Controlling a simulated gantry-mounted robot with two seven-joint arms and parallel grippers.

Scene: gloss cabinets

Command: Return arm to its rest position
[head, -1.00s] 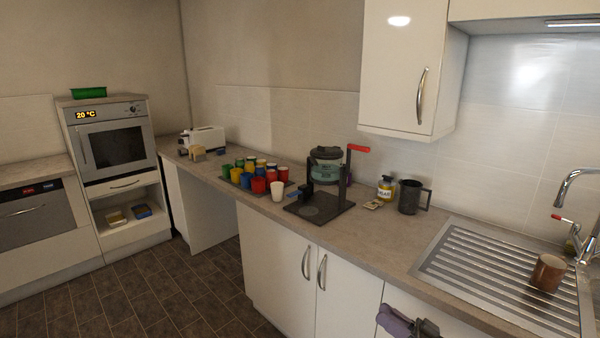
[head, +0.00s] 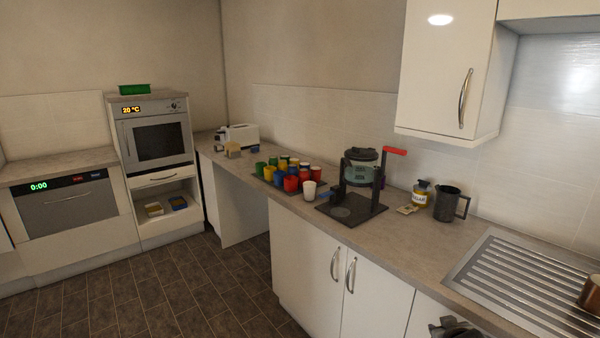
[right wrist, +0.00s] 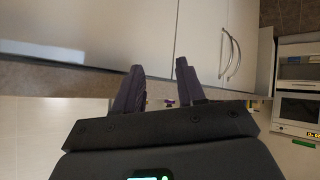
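My right gripper (right wrist: 160,66) shows in the right wrist view with its two dark purple fingers apart. Nothing is visible between them. That view is upside down, with white cabinet doors (right wrist: 205,40) beyond the fingers. In the head view a dark part of an arm of mine is just visible at the bottom edge, in front of the lower cabinets. My left gripper is not in view.
The worktop (head: 415,235) carries coloured cups (head: 290,184), a dark press-like stand (head: 352,208), a grey jug (head: 447,204) and a toaster (head: 240,136). A brown mug (head: 591,294) stands by the sink's drainer (head: 520,277). The tiled floor (head: 165,290) at left is clear.

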